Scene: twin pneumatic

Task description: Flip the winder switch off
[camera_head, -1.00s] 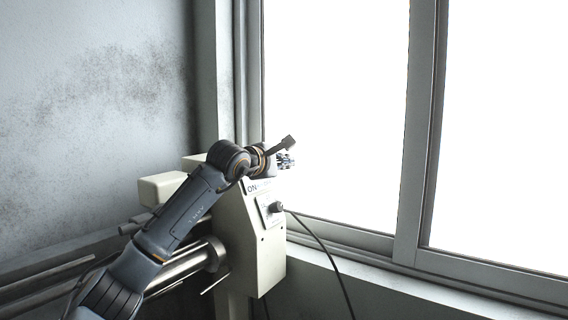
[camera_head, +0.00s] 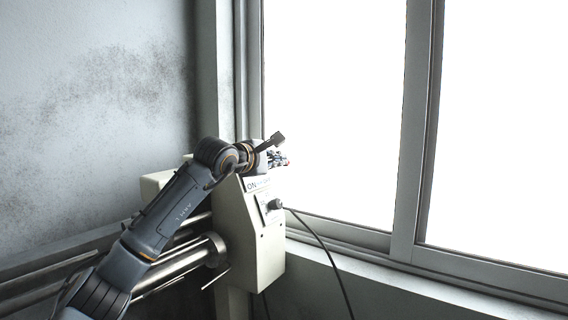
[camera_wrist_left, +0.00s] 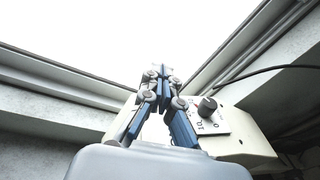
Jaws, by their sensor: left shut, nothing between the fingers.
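The winder (camera_head: 262,255) is a cream machine with a sloping top, left of the window in the head view. A plate on its front carries a dark round knob switch (camera_head: 275,205). In the left wrist view the knob (camera_wrist_left: 207,107) stands on a white plate with dark marks, right of the fingers; its setting is too small to tell. My left gripper (camera_head: 283,160) is above the knob in the head view, apart from it. In the wrist view its blue and grey fingers (camera_wrist_left: 162,74) are closed together and empty.
Metal rollers (camera_head: 180,268) run left from the winder. A black cable (camera_head: 325,250) hangs at its right. The window frame (camera_head: 412,150) and sill (camera_head: 400,285) are close behind and to the right. A stained wall (camera_head: 90,110) is at the left.

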